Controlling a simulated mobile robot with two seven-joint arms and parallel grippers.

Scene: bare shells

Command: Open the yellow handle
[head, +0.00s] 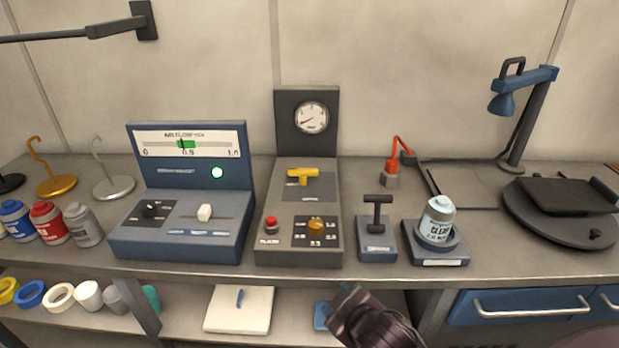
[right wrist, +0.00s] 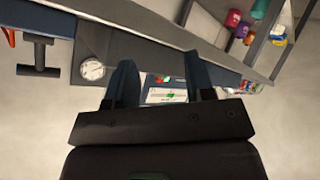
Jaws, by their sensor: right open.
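The yellow handle (head: 302,177) is a short T-shaped lever on the top face of a grey console (head: 265,205) with a round gauge (head: 311,118) on its upright back panel. It lies roughly crosswise on a dark plate. My right gripper (head: 333,302) is low at the bottom of the head view, in front of the bench edge and well apart from the handle. In the right wrist view my right gripper (right wrist: 158,60) has its two blue fingers spread with nothing held. The gauge also shows there (right wrist: 92,69), but I cannot make out the handle. My left gripper is not in view.
The console also carries a red button (head: 271,224) and an orange knob (head: 316,226). A blue meter box (head: 175,245) stands left of it; a black T-handle (head: 377,210) and a jar (head: 437,222) stand right. The bench front edge and lower shelf are near my right gripper.

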